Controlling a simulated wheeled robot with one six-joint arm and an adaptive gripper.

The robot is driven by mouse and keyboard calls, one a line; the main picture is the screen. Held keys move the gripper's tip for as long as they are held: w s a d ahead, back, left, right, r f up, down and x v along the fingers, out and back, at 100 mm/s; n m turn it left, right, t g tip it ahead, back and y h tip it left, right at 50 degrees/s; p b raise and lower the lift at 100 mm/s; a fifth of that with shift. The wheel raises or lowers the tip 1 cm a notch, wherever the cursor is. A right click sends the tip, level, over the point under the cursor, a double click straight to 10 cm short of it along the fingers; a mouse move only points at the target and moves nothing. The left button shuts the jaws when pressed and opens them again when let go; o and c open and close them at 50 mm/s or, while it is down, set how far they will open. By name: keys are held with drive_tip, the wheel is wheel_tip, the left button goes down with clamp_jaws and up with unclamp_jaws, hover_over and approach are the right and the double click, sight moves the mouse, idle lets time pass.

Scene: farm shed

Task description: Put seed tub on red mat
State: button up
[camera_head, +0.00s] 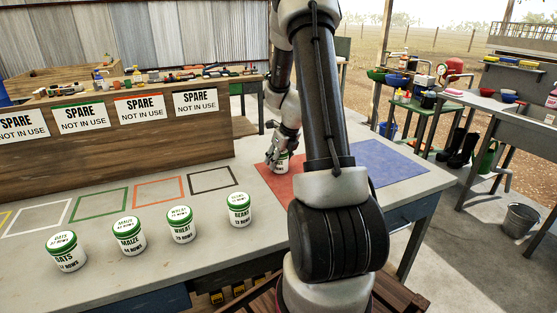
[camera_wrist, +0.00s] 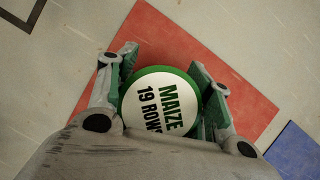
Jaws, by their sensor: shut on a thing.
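My gripper (camera_wrist: 163,95) is shut on a white tub with a green-edged lid. In the wrist view this held tub (camera_wrist: 158,103) reads "MAIZE 19 ROWS". It is over the red mat (camera_wrist: 185,42). In the head view the held tub (camera_head: 282,164) shows beneath my gripper (camera_head: 281,160), at the red mat (camera_head: 285,187), partly hidden by the fingers. I cannot tell whether its base touches the mat. My arm hides part of the mat's right side.
Several similar tubs stand in a row at the front left: oats (camera_head: 66,252), maize (camera_head: 129,236), wheat (camera_head: 182,226) and beans (camera_head: 239,210). Coloured outlined squares lie behind them, before a wooden board (camera_head: 110,130) with "SPARE" signs. A blue mat (camera_head: 385,163) lies right of the red one.

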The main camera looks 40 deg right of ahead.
drive_tip(key=shift+f, duration=0.15)
drive_tip(key=o, duration=1.1)
